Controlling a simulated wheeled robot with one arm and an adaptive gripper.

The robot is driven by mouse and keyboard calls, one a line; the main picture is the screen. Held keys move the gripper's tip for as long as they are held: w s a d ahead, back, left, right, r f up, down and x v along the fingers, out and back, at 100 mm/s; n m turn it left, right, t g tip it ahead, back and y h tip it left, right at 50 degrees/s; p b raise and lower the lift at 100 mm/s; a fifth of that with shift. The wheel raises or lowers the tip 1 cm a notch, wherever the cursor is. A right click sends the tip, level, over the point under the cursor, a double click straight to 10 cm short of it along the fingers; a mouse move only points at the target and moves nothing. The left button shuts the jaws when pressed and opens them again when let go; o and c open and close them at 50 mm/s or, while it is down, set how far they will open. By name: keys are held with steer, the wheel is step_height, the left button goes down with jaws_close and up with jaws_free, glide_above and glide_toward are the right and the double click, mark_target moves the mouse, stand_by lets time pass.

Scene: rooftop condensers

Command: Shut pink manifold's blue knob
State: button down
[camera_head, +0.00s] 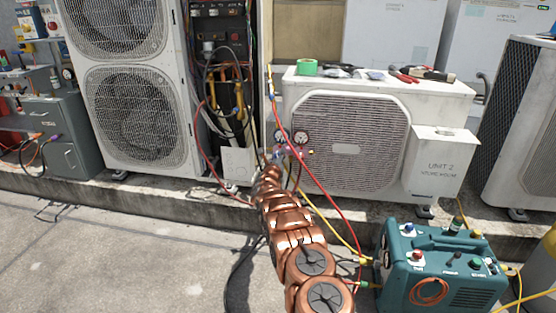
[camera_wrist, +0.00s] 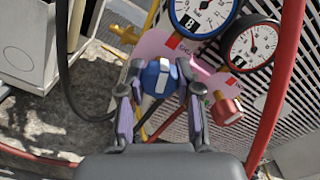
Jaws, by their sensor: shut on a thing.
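The pink manifold (camera_wrist: 150,42) hangs in front of the condenser's grille, with a blue-rimmed gauge (camera_wrist: 203,14) and a red-rimmed gauge (camera_wrist: 253,44) above it. Its blue knob (camera_wrist: 158,76) sits between the fingers of my gripper (camera_wrist: 160,84), which is shut on it. A red knob (camera_wrist: 226,109) shows to the right in the wrist view. In the head view the gauges (camera_head: 300,137) show small beyond my arm. My arm hides most of the manifold and gripper there.
Red hoses (camera_wrist: 283,80) and a black hose (camera_wrist: 66,75) run close on both sides of my gripper. The Unit 2 condenser (camera_head: 350,140) stands behind, with loose tools on top. A teal machine (camera_head: 440,268) stands at the front right. The floor at the left is mostly clear.

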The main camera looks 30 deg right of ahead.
steer(key=shift+m+b, duration=0.85)
steer(key=shift+m, duration=0.95)
steer(key=c, duration=0.8)
jaws_free()
steer(key=shift+s+a, duration=0.1)
steer(key=shift+a, duration=0.05)
